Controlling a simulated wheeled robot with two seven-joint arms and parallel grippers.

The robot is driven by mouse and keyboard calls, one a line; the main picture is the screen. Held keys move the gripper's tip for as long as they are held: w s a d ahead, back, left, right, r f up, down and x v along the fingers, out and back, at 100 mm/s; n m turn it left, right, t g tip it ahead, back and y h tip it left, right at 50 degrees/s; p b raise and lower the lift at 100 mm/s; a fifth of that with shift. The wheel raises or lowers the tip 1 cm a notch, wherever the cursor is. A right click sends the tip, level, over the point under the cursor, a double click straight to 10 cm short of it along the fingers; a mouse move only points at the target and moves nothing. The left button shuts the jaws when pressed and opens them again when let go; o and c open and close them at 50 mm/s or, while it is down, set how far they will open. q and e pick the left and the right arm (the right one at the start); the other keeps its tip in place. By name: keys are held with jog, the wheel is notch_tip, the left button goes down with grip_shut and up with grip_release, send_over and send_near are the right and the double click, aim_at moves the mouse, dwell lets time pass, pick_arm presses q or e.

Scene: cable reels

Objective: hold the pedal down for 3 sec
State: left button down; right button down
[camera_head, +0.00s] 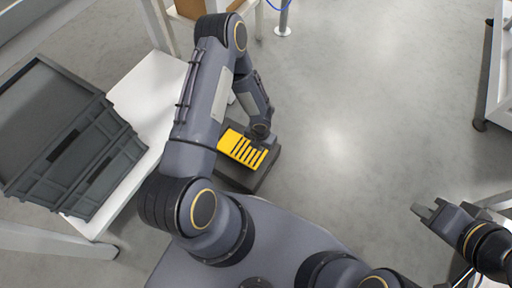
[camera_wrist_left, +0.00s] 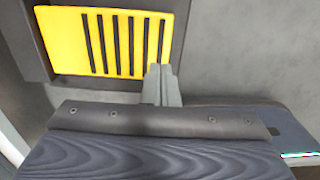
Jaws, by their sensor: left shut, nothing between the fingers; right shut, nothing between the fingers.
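The pedal (camera_head: 240,148) is a yellow plate with dark slots, set in a dark grey housing (camera_head: 262,178) on the floor. It also shows in the left wrist view (camera_wrist_left: 68,40). My left gripper (camera_head: 264,142) reaches down at the pedal's right end. In the left wrist view its shut fingers (camera_wrist_left: 160,72) overlap the pedal's lower right corner. I cannot tell whether they touch or press it. My right gripper (camera_head: 424,212) is at the far right, away from the pedal, shut and empty.
Stacked grey crates (camera_head: 62,140) stand on a white table (camera_head: 140,88) to the left of the pedal. A metal post (camera_head: 283,22) stands at the back. A white wheeled cart (camera_head: 502,75) is at the right edge. The middle floor is clear.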

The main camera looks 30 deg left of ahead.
pick_arm(q)
jog(key=r, duration=0.3)
jog(key=shift+d+r+p, duration=0.1)
jog(key=shift+d+p, duration=0.25)
jog(key=shift+p, duration=0.05)
